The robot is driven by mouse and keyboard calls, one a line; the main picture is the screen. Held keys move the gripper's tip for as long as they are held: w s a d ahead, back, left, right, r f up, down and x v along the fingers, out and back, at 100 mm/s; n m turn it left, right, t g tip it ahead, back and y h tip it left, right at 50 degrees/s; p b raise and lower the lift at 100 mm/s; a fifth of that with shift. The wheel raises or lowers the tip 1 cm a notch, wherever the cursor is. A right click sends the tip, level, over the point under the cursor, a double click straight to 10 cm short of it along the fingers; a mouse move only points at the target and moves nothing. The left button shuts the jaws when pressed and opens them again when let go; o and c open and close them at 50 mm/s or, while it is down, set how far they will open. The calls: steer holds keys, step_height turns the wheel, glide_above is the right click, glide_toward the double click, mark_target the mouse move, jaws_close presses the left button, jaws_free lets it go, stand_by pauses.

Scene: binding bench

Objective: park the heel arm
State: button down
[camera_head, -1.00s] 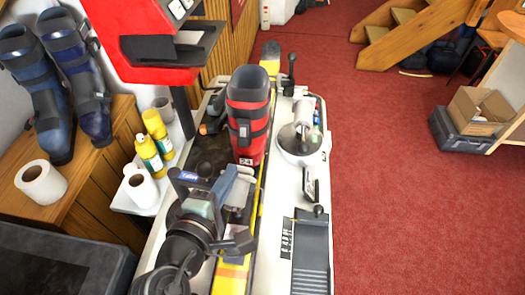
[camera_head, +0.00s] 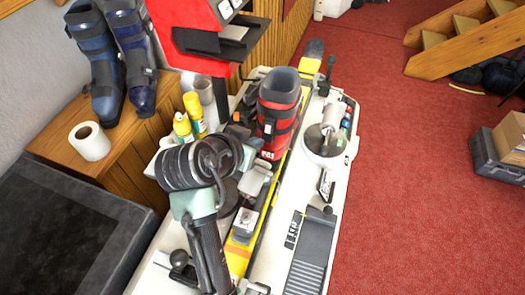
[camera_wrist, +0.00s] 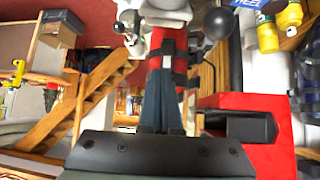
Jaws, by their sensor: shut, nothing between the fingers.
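A black ball-knobbed lever (camera_wrist: 220,22), which I take for the heel arm, shows at the top of the wrist view beside a blue plate marked HEEL (camera_wrist: 247,4). In the head view a ball-knobbed lever (camera_head: 180,260) stands at the bench's near left; I cannot tell if it is the same one. My gripper (camera_wrist: 160,132) is shut and empty, low in the wrist view and apart from the knob. In the head view my arm hides the gripper's fingertips and part of the bench. The red boot (camera_head: 278,115) stands upright on the yellow ski (camera_head: 240,255).
The white bench (camera_head: 275,255) carries a round dial unit (camera_head: 322,143) and a ridged grey plate (camera_head: 312,250) on its right. Yellow bottles (camera_head: 184,130) stand left of the boot. The red machine (camera_head: 200,20) rises behind.

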mark_target(259, 161)
steer(key=f+p, duration=0.1)
steer(key=f, duration=0.1)
steer(key=w+f+p, duration=0.1)
steer(key=f, duration=0.1)
steer(key=w+d+f+p, duration=0.1)
steer(key=f+p, duration=0.1)
steer(key=f, duration=0.1)
stand_by(0.3)
steer(key=shift+f, duration=0.1)
